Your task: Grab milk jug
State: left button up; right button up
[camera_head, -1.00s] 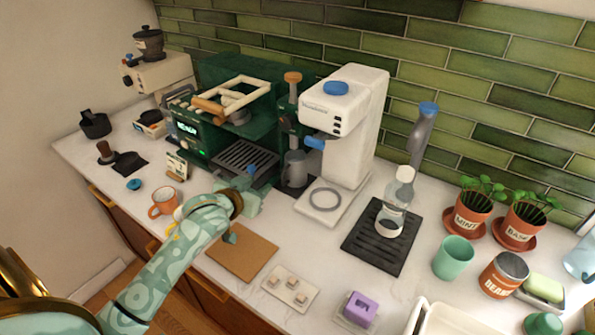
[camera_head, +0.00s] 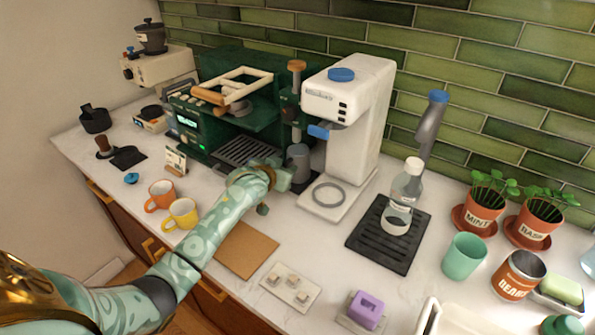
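The grey milk jug (camera_head: 299,157) stands at the right side of the green espresso machine (camera_head: 245,115), below its wood-topped side column. My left gripper (camera_head: 286,176) is right by the jug, at its front left, and covers part of its lower side. I cannot tell whether the fingers touch the jug or how far apart they are. My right gripper is not in view.
A white grinder (camera_head: 350,130) stands close to the right of the jug. A brown mat (camera_head: 243,252) lies under my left arm. Orange (camera_head: 159,196) and yellow (camera_head: 181,214) mugs stand left of the arm. A bottle (camera_head: 405,187) stands on a black tray (camera_head: 383,250).

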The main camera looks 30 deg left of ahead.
pick_arm(q)
grip_shut()
jog(key=shift+r, duration=0.1)
dwell(1.2)
